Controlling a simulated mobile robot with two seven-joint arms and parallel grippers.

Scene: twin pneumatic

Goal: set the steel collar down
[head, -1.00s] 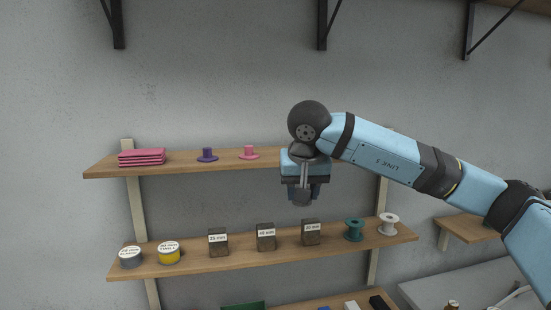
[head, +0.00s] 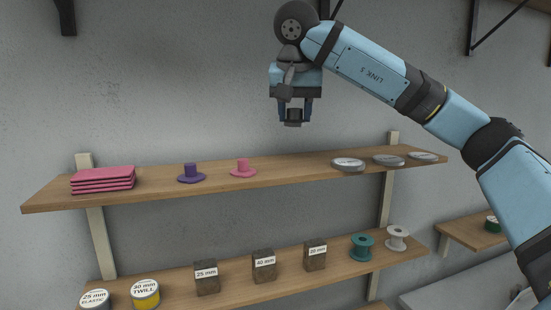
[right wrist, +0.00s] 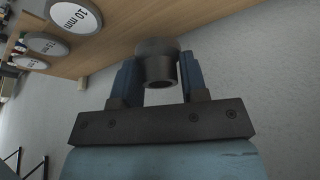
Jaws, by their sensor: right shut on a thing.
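My right gripper (head: 294,110) is shut on the steel collar (head: 293,119), a small dark grey ring-like piece. It holds the collar in the air above the upper wooden shelf (head: 291,172), with bare wall behind. In the right wrist view the collar (right wrist: 157,66) sits between the two blue fingers, its round opening partly facing the camera. My left gripper is not in view.
On the upper shelf stand pink folded cloths (head: 103,178), a purple flanged piece (head: 191,174), a pink one (head: 243,169) and round grey labelled discs (head: 348,163). Between the pink piece and the discs the shelf is bare. The lower shelf holds labelled blocks (head: 264,266) and spools (head: 361,246).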

